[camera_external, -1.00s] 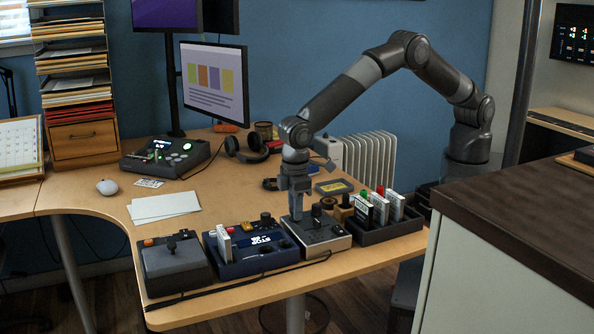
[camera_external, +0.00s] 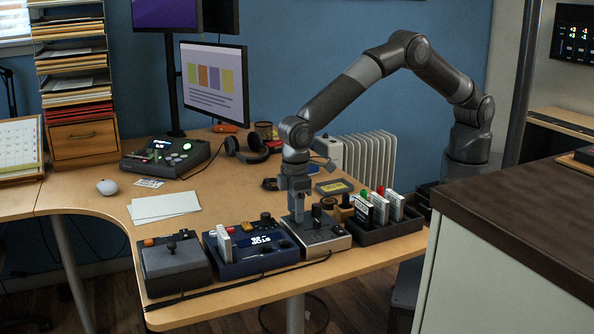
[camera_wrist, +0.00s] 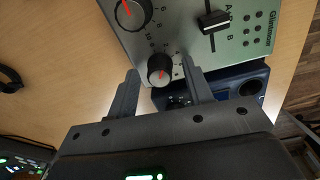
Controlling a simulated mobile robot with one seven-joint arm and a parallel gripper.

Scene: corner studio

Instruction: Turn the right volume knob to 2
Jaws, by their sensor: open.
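A silver mixer box (camera_external: 325,240) stands near the front edge of the desk. Its panel fills the top of the wrist view (camera_wrist: 185,25). Two black knobs with red pointer lines show there: one (camera_wrist: 132,13) at the top edge, and a grey-capped one (camera_wrist: 160,71) lower down. A fader (camera_wrist: 213,21) lies to their right. My gripper (camera_wrist: 160,66) is open, with a finger on each side of the lower knob; contact cannot be told. In the external view my gripper (camera_external: 297,215) is down at the mixer's left part and hides the knob there.
A blue device (camera_external: 265,262) with a lit display sits left of the mixer, and a dark joystick box (camera_external: 172,265) further left. A dark tray (camera_external: 385,232) with upright cards is close on the right. Headphones (camera_external: 247,150) lie behind. The desk around the white papers (camera_external: 165,206) has clear room.

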